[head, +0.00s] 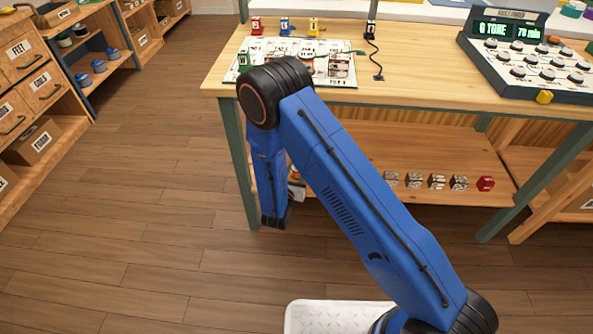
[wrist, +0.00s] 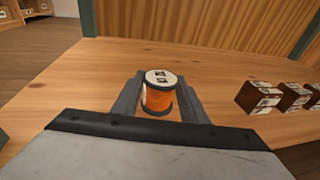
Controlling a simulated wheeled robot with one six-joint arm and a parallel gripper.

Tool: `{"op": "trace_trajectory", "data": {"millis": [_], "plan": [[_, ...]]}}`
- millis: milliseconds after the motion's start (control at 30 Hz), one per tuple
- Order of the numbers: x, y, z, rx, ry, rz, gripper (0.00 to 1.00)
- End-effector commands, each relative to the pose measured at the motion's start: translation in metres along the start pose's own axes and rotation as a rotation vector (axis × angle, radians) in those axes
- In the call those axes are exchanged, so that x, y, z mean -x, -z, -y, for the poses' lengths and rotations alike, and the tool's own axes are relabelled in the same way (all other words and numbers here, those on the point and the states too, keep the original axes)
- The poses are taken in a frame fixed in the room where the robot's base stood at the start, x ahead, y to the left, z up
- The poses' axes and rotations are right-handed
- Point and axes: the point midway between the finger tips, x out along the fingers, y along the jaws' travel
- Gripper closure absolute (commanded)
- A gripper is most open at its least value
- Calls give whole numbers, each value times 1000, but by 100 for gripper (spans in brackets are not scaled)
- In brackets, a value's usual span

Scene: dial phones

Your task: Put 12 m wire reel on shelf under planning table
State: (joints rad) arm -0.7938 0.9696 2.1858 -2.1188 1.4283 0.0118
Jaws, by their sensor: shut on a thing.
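The wire reel (wrist: 158,98) has orange wire, dark rims and a white top with a dark printed mark too small to read. It stands upright between the fingers of my gripper (wrist: 158,92), which is shut on it. The shelf under the planning table (wrist: 75,85) lies below and around the reel; I cannot tell whether the reel touches it. In the head view the shelf (head: 400,148) shows beneath the planning table (head: 420,85), and my blue arm reaches down at its left end.
A table leg (head: 241,165) stands at the shelf's left end. Bare shelf lies behind the reel and between it and the blocks.

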Motion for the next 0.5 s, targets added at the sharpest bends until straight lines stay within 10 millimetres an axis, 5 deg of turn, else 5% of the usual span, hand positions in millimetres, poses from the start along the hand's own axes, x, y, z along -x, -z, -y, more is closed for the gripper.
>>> {"op": "trace_trajectory", "data": {"millis": [233, 267, 333, 500], "plan": [[0, 2, 0, 0, 0, 0, 89], [0, 3, 0, 0, 0, 0, 58], [0, 2, 0, 0, 0, 0, 42], [0, 2, 0, 0, 0, 0, 42]]}}
